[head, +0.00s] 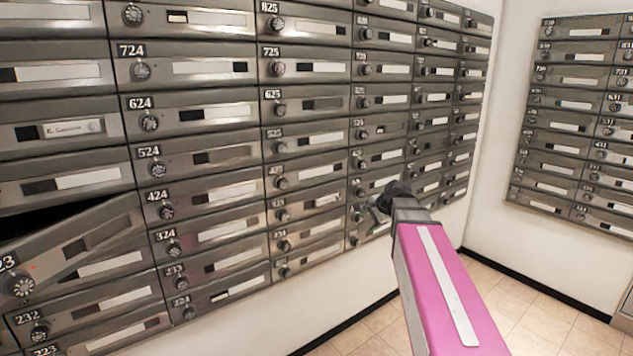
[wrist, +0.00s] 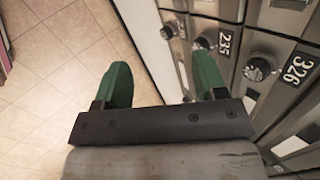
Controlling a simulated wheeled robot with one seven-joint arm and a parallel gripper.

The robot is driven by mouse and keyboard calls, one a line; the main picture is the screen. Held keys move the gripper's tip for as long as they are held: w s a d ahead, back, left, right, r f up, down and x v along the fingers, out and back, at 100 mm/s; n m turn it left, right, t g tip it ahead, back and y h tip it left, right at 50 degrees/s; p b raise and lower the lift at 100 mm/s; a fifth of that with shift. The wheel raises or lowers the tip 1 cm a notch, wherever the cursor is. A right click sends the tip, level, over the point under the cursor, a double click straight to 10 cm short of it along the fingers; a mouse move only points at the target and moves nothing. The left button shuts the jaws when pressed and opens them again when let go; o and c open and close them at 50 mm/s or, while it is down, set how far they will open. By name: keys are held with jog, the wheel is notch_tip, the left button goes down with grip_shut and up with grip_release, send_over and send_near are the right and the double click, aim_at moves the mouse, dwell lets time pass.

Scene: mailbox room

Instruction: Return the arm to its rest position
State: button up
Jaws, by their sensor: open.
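My gripper (wrist: 160,78) shows in the wrist view with two green fingers spread apart. Nothing is between them. The right finger is in front of the mailbox doors, near the one numbered 235 (wrist: 225,40); I cannot tell if it touches. In the head view my pink arm (head: 440,285) reaches from the lower right toward the mailbox wall (head: 200,150). Its dark end is in front of the lower right mailboxes, and the green fingers cannot be made out there.
One mailbox door (head: 85,245) at the left is swung open, with a dark gap above it. A second mailbox bank (head: 570,120) hangs on the right wall. The tiled floor (head: 540,310) is clear where it shows.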

jog(key=s+f+n+g+h, duration=0.4)
jog(key=s+f+n, duration=0.8)
jog(key=s+f, duration=0.8)
jog(key=shift+s+f+g+h, duration=0.3)
jog(key=shift+f+g, duration=0.7)
jog(key=shift+f, duration=0.45)
jog(key=shift+c, duration=0.3)
